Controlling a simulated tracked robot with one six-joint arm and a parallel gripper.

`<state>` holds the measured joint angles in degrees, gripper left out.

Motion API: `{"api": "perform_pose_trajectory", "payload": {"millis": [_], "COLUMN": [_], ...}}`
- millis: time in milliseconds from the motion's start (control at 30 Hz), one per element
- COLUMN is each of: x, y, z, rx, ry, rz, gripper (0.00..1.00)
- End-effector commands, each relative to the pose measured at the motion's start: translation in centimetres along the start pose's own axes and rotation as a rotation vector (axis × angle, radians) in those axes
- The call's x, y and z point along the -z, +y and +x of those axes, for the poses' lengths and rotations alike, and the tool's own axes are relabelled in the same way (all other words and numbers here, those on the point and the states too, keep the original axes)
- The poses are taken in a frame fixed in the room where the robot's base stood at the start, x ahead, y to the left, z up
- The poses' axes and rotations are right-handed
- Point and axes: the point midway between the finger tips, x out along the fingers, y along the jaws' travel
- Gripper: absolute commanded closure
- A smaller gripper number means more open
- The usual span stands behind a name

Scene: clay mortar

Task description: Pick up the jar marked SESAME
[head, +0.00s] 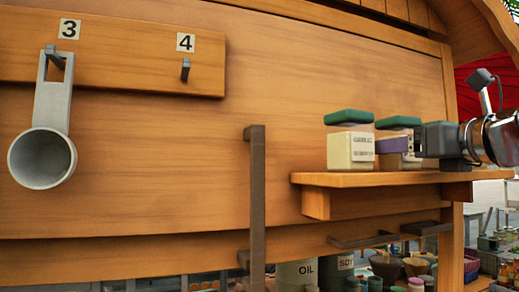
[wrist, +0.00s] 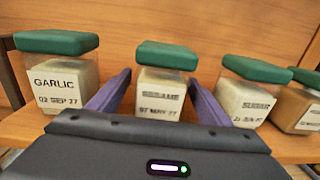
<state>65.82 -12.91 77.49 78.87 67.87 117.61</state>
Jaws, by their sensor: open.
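The SESAME jar (wrist: 160,88) has a pale body, a white label and a green lid. It stands upright on a wooden shelf, centred in the wrist view. My gripper (wrist: 160,78) is open, with one purple finger on each side of this jar. Small gaps seem to show between the fingers and the jar; I cannot tell whether either touches. In the head view my gripper (head: 392,145) reaches in from the right. A purple finger covers part of the jar with the second green lid (head: 398,122), which appears to be the SESAME one.
The GARLIC jar (wrist: 58,80) stands left of the fingers, the SUGAR jar (wrist: 245,95) close on the right, and another jar (wrist: 298,105) beyond it. The shelf (head: 330,179) juts from a wooden wall. A grey scoop (head: 42,158) hangs on hook 3; hook 4 (head: 185,69) is empty.

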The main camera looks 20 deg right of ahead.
Motion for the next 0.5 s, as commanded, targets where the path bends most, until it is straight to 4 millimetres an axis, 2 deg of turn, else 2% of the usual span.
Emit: {"api": "perform_pose_trajectory", "payload": {"millis": [67, 500], "x": [0.0, 0.0], "y": [0.01, 0.03], "z": [-0.01, 0.0], "rx": [0.0, -0.001], "ry": [0.0, 0.0], "rz": [0.0, 0.0], "gripper": [0.29, 0.6]}}
